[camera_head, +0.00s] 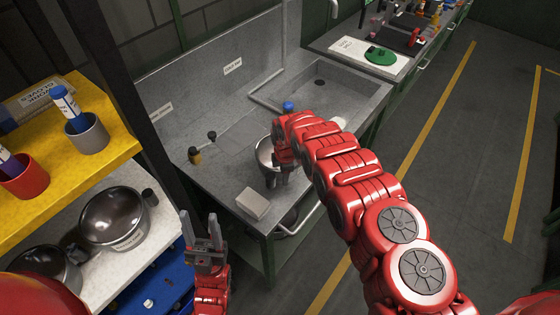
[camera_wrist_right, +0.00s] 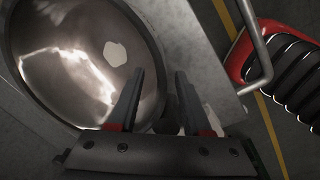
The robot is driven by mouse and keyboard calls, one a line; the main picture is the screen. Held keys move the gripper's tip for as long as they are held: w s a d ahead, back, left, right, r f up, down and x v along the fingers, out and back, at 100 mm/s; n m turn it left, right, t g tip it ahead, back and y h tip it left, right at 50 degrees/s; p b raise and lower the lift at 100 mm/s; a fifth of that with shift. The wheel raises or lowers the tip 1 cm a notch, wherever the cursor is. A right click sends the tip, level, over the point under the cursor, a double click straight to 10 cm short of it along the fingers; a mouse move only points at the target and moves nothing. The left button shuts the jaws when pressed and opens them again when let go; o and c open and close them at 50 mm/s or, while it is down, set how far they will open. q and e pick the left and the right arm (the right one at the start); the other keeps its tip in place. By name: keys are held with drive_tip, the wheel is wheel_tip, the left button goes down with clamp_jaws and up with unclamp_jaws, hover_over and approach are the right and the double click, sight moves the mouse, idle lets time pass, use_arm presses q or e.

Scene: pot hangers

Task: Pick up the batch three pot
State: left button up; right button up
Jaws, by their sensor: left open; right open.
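A shiny metal pot (camera_head: 264,153) stands on the grey counter, partly hidden behind my right arm; no batch label on it is readable. My right gripper (camera_head: 277,180) is at the pot's near right side. In the right wrist view, my right gripper (camera_wrist_right: 160,74) is open and empty, its fingers by the rim of the pot (camera_wrist_right: 75,60). I cannot tell whether they touch it. My left gripper (camera_head: 203,240) is open and empty, in front of the counter. Another metal pot (camera_head: 113,213) with an unreadable label sits on the left shelf, with a darker pot (camera_head: 45,265) beside it.
The counter (camera_head: 215,185) holds a small pale block (camera_head: 252,204) and a small dark-and-yellow item (camera_head: 195,156). A sink (camera_head: 325,85) lies behind. A yellow shelf (camera_head: 110,165) with cups is at left. Open floor (camera_head: 480,160) is at right.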

clamp_jaws()
idle(1.4)
